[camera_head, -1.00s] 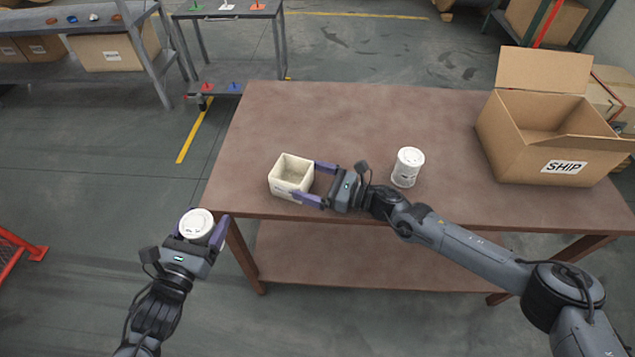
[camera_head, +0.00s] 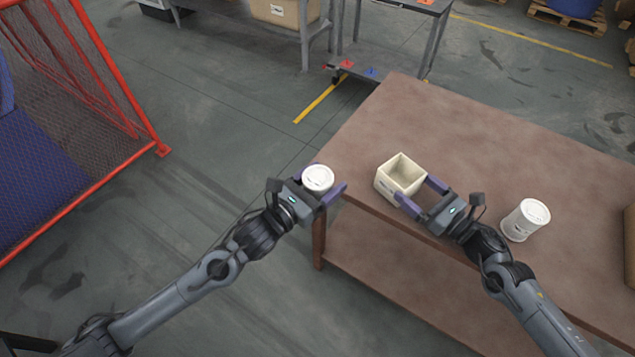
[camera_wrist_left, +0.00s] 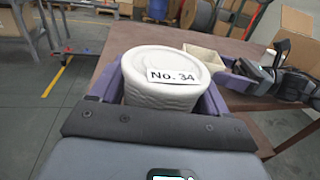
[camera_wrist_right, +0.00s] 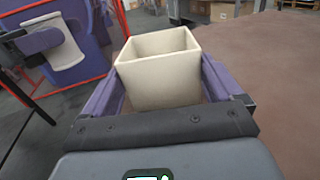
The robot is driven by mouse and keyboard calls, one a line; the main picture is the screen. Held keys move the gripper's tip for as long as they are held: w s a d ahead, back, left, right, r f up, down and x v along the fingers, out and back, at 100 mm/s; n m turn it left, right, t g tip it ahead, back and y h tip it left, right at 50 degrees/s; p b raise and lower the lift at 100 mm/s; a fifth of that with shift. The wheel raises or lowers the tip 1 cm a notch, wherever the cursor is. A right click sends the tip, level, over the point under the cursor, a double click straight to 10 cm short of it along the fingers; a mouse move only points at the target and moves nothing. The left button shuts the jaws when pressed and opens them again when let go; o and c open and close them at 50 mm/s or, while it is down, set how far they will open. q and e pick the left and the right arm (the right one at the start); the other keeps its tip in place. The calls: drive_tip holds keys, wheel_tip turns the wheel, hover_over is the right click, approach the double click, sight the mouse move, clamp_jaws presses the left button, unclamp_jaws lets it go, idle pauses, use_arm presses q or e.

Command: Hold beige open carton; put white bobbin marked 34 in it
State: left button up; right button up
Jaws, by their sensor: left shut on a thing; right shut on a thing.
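The beige open carton (camera_head: 388,186) stands upright near the table's left front edge, its open top facing up. It looks empty. My right gripper (camera_head: 420,192) is shut on it from the right; the right wrist view shows the carton (camera_wrist_right: 160,80) between the fingers. My left gripper (camera_head: 322,188) is shut on a white bobbin (camera_head: 318,178), held upright left of the carton, beside the table's edge. In the left wrist view this bobbin (camera_wrist_left: 160,92) carries a label reading No. 34. The carton (camera_wrist_left: 203,55) shows beyond it.
A red mesh fence (camera_head: 120,85) is at the left. The table's far part is clear.

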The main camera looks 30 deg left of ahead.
use_arm(q)
drive_tip(key=w+d+r, duration=0.3)
drive_tip(key=w+d, duration=0.4)
drive_tip(key=d, duration=0.1)
drive_tip(key=w+d+r, duration=0.4)
drive_tip(key=w+d, duration=0.3)
drive_tip(key=shift+w+d+r, duration=0.2)
drive_tip(key=shift+w+d, duration=0.05)
drive_tip(key=shift+d, duration=0.15)
drive_tip(key=shift+f, duration=0.1)
drive_tip(key=shift+f, duration=1.6)
drive_tip(key=shift+f, duration=0.1)
drive_tip(key=shift+f, duration=1)
drive_tip(key=o, duration=1.1)
drive_tip(key=shift+f, duration=0.1)
drive_tip(key=shift+s, duration=0.1)
